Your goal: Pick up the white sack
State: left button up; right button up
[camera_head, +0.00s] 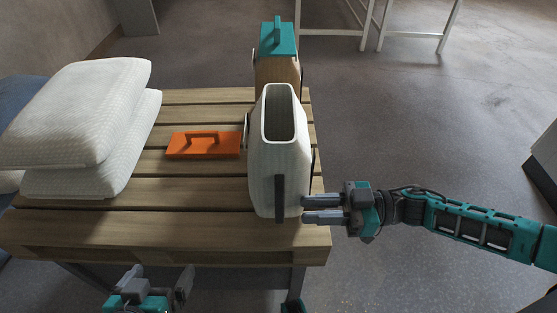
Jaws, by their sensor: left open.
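Two white sacks lie stacked on the left of a slatted wooden table; the upper white sack (80,110) covers much of the lower white sack (95,180). Both look plump and textured. My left gripper (160,273) is open and empty at the bottom of the view, in front of the table's near edge and apart from the sacks. My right gripper (306,209) comes in from the right, its two fingers parted with a gap between them. Its fingertips are close to the lower right side of a white open-topped container (263,160); whether they touch it I cannot tell.
The wooden table (190,190) also bears an orange tool with a handle (203,144). Behind the white container stands a brown container with a teal handled lid (278,40). Something blue (15,95) shows behind the sacks. White frame legs (335,32) stand behind.

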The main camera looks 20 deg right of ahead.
jog(key=b+x, duration=0.1)
jog(key=x, duration=0.4)
jog(key=shift+w+a+f, duration=0.1)
jog(key=shift+a, duration=0.1)
grip_shut()
dwell(1.1)
